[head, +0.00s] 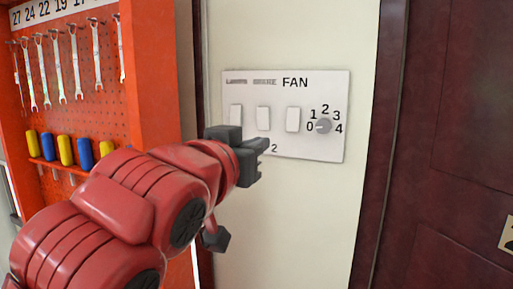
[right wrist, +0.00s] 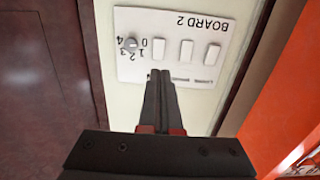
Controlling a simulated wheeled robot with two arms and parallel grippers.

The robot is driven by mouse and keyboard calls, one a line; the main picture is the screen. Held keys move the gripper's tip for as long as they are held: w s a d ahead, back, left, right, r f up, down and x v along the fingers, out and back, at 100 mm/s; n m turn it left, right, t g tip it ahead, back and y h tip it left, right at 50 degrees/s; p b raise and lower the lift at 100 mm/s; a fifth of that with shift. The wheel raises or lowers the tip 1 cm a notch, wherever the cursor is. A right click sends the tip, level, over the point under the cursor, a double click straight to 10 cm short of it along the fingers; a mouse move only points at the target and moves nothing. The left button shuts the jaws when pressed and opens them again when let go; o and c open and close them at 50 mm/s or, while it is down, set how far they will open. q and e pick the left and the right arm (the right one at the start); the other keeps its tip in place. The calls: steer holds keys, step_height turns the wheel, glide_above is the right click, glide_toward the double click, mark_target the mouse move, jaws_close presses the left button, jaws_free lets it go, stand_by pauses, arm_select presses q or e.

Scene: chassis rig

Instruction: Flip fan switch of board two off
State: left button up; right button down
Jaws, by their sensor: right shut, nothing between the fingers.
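Board two (head: 335,95) is a pale panel on the cream wall, with three white rocker switches in a row. The fan switch (head: 293,120) is the right one, below the word FAN, beside a grey knob (head: 323,126) numbered 0 to 4. I cannot tell which way it is tipped. My right gripper (head: 265,146) is shut and empty, in front of the board's lower left part, left of and below the fan switch. In the right wrist view the board appears upside down; the shut fingertips (right wrist: 160,80) overlap it just below the fan switch (right wrist: 159,50). Contact is not visible.
The other two switches, the middle one (head: 263,119) and the left one (head: 236,116), are close to my gripper. An orange tool rack (head: 150,75) with wrenches (head: 77,60) and screwdrivers stands at left. A dark red door (head: 460,130) is at right.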

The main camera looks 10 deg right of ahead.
steer(key=w+m+p, duration=0.1)
steer(key=m, duration=0.5)
steer(key=d+r+m+p, duration=0.1)
steer(key=m, duration=0.5)
steer(key=w+r+m+g+p, duration=0.1)
steer(key=m+p, duration=0.1)
steer(key=m, duration=0.4)
steer(key=shift+w+d+r+y, duration=0.1)
steer(key=shift+w+d+y, duration=0.2)
steer(key=shift+d+y, duration=0.1)
steer(key=shift+w, duration=0.1)
steer(key=p, duration=0.7)
glide_toward(292, 126)
steer(key=x, duration=0.5)
steer(key=shift+w+d+r, duration=0.1)
steer(key=shift+w+d, duration=0.1)
steer(key=shift+w, duration=0.1)
steer(key=shift+w+d+f, duration=0.25)
steer(key=shift+w, duration=0.25)
